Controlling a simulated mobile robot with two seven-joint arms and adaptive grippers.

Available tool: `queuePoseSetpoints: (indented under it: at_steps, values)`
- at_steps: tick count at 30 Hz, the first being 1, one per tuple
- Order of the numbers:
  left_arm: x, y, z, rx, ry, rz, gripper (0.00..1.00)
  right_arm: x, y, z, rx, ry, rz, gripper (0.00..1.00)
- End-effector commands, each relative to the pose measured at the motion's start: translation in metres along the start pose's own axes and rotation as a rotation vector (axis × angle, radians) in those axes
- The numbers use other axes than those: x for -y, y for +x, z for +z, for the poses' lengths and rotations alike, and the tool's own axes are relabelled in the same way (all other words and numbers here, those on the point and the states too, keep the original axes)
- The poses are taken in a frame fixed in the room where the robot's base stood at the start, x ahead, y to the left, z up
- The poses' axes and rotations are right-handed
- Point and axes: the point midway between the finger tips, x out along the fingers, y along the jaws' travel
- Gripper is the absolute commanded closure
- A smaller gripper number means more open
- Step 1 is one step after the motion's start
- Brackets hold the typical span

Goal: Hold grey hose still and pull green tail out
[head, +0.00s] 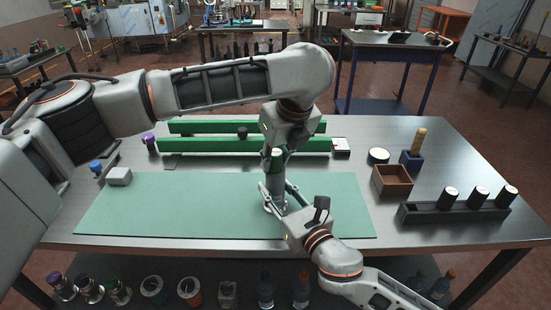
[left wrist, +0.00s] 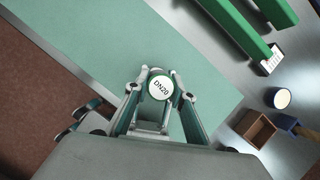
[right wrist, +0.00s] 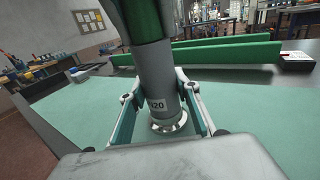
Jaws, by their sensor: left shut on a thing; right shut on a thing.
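The grey hose (head: 274,189) stands upright on the green mat (head: 170,205), with a flared metal foot. It also shows in the right wrist view (right wrist: 157,85) with a label ending in "20". My right gripper (head: 275,205) is shut on its lower part. The green tail (head: 277,164) comes out of the hose's top, in line with it. It is seen as a green section in the right wrist view (right wrist: 140,20). Its white end, marked "DN20" (left wrist: 161,88), faces up in the left wrist view. My left gripper (head: 277,152) is shut on the green tail from above.
Two long green bars (head: 240,146) lie behind the mat. On the right are a brown wooden box (head: 391,181), a blue block with a wooden peg (head: 411,160), a round white-topped piece (head: 378,156) and a dark rack (head: 455,212) of white-capped cylinders. A grey block (head: 118,176) sits at left.

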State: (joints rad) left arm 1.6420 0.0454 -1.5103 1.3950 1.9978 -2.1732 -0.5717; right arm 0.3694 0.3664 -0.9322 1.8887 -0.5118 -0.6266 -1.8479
Motion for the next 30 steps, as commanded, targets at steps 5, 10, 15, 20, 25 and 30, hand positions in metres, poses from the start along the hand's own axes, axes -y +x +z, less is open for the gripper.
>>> queuePoseSetpoints:
  at_steps: [5, 10, 15, 20, 25, 30]
  values:
    - [0.000, -0.001, 0.001, 0.000, 0.000, 0.000, 1.00, 0.000, 0.000, 0.000, 0.000, 0.000, 0.000, 0.96]
    - [0.000, -0.003, 0.002, 0.001, 0.000, 0.000, 1.00, 0.000, 0.000, 0.000, 0.000, 0.000, 0.000, 0.96]
    - [0.000, -0.005, 0.003, 0.002, 0.000, -0.001, 1.00, 0.000, 0.000, 0.000, 0.000, 0.000, 0.000, 0.96]
    - [0.000, -0.008, 0.004, 0.002, -0.001, -0.001, 1.00, 0.000, 0.000, 0.000, 0.000, 0.000, 0.000, 0.96]
    - [0.001, -0.011, 0.005, 0.003, -0.001, -0.002, 1.00, 0.000, 0.000, -0.001, -0.002, 0.000, 0.000, 0.96]
    - [0.001, -0.013, 0.006, 0.004, -0.001, -0.003, 1.00, 0.000, 0.000, -0.002, -0.003, 0.000, 0.000, 0.96]
